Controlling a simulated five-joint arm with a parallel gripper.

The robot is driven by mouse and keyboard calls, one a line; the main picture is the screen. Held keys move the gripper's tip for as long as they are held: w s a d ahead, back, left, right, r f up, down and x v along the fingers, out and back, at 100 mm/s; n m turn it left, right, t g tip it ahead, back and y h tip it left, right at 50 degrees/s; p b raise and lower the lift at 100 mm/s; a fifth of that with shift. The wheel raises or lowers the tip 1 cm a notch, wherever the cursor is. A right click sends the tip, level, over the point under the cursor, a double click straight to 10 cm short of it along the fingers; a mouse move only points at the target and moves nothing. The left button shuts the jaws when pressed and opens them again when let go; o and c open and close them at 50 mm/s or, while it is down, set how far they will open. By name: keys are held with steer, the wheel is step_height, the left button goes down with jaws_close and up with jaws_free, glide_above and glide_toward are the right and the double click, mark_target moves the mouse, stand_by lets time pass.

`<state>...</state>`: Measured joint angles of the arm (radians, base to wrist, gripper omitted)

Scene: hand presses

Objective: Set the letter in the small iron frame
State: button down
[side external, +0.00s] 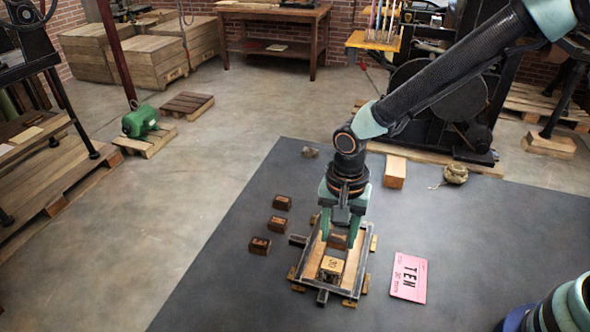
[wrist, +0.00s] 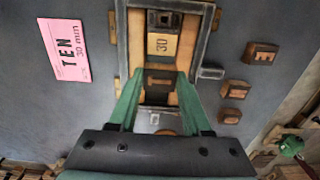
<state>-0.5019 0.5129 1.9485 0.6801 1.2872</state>
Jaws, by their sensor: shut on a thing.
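The small iron frame (side external: 361,272) lies on the dark mat with pale wooden strips inside its walls; it also shows in the wrist view (wrist: 208,36). A pale block marked 30 (side external: 331,264) sits inside, near the frame's front end, and shows in the wrist view (wrist: 160,45). My gripper (side external: 338,237) points down into the frame, shut on a brown letter block (wrist: 158,80). The held letter is between the wooden strips, behind the 30 block, with a gap showing. Whether it touches the frame's floor is hidden.
Three brown letter blocks (side external: 282,202) (side external: 277,223) (side external: 259,246) stand left of the frame. A pink card reading TEN 30 mm (side external: 408,277) lies to its right. The mat's front right is fairly clear.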

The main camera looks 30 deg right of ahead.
mark_target(337, 247)
steer(key=shift+f, duration=2)
